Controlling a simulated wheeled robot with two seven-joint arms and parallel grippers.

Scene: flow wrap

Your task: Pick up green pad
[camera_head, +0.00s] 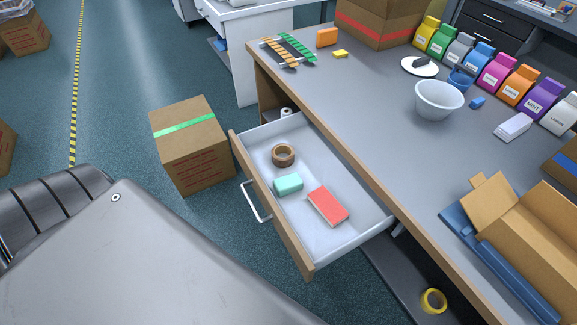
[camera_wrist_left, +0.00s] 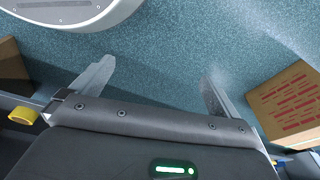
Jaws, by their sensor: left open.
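A mint-green block-like pad (camera_head: 288,184) lies in the open drawer (camera_head: 350,187), near the drawer's front panel. A red flat pad or notebook (camera_head: 328,205) lies to its right, and a roll of brown tape (camera_head: 283,155) lies above it in the picture. My left gripper (camera_wrist_left: 155,85) shows in the left wrist view, with its two fingers spread wide and nothing between them. It is over the floor, and the green pad is not in that view. Neither gripper shows in the head view.
The drawer has a bar handle (camera_head: 256,202) and juts out from the desk (camera_head: 370,110). A cardboard box (camera_head: 192,150) stands on the floor beside it. A white bowl (camera_head: 438,100), bags and boxes are on the desk. Open air lies above the drawer.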

